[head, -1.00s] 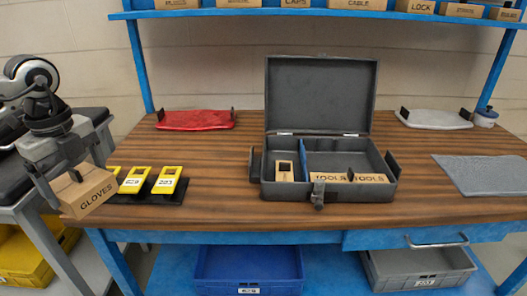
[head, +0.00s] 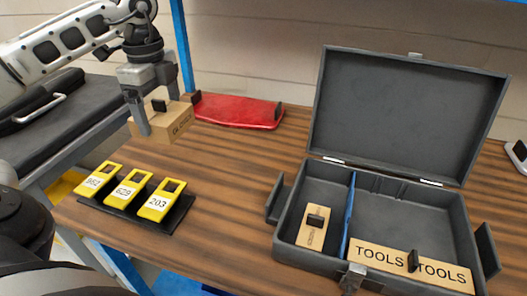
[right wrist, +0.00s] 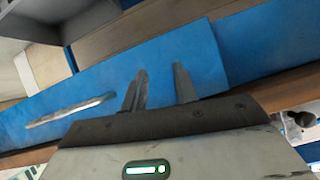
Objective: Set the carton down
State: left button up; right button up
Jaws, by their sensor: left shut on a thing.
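The carton (head: 176,130), a small brown box marked GLOVES with a dark grip on top, is at the back left of the workbench in the head view. My left gripper (head: 157,116) points down and is shut on it. The carton is over or at the bench's left edge; I cannot tell if its underside touches the wood. My right gripper (right wrist: 160,72) shows in the right wrist view with its two fingers apart and nothing between them, in front of a blue drawer front (right wrist: 60,108).
A black holder with yellow numbered tags (head: 124,193) lies in front of the carton. A red tray (head: 236,110) lies behind it. An open grey toolbox (head: 410,115) with a TOOLS box (head: 380,255) stands right. Bare wood (head: 235,160) lies between.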

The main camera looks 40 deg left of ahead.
pick_arm(q)
jog(key=w+d+f, duration=0.4)
jog(key=w+d+f+p, duration=0.1)
jog(key=w+d+f, duration=0.3)
jog(key=w, duration=0.1)
jog(key=shift+d+f, duration=0.2)
jog(key=shift+w+d+f, duration=0.2)
jog(key=shift+w+f, duration=0.1)
jog(key=shift+f, duration=0.05)
jog(key=shift+w+d+f, duration=0.15)
jog(key=shift+f, duration=1.65)
jog(key=shift+f, duration=0.1)
jog(key=o, duration=0.9)
jog(key=shift+c, duration=0.2)
notch_tip(320, 180, up, 12)
jog(key=shift+p, duration=0.45)
